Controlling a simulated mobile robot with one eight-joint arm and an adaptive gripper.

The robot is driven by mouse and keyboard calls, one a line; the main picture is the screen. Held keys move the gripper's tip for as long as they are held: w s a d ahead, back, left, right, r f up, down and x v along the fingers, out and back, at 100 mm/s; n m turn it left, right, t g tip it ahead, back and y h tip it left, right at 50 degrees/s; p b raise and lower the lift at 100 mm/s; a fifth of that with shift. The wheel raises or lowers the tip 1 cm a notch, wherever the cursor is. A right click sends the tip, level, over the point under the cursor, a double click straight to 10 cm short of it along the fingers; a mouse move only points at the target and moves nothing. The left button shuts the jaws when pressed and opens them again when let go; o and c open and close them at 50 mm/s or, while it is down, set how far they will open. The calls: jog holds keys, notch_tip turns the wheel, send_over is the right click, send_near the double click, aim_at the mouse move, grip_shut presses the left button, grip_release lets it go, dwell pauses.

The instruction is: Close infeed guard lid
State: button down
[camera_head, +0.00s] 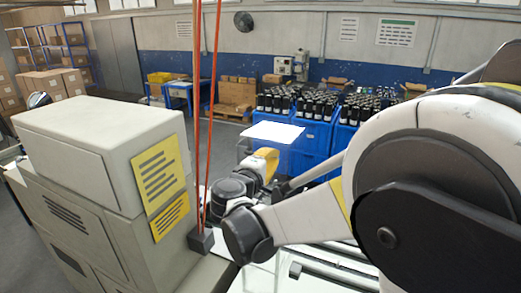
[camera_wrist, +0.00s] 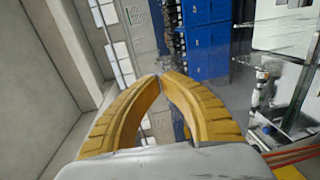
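A bright white flat panel (camera_head: 273,131) with faint see-through sides stands just beyond my arm in the head view. It may be the infeed guard lid, but I cannot tell for sure, and its hinge is not visible. My gripper (camera_head: 267,158) shows as a yellow shape just below the panel, partly hidden by my wrist. I cannot tell whether it touches the panel. In the wrist view, the two curved yellow fingers (camera_wrist: 160,78) meet at their tips, with nothing visible between them.
A beige machine cabinet (camera_head: 80,165) with yellow labels stands at the left. Taut orange-red cords (camera_head: 205,110) rise from a dark block (camera_head: 201,241) beside it. Blue crates (camera_head: 309,140) with dark bottles stand behind. Metal rails (camera_head: 335,265) lie below my arm.

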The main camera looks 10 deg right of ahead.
aim_at(286, 143)
jog(key=p+x, duration=0.2)
jog(key=x, duration=0.9)
jog(key=shift+w+a, duration=0.15)
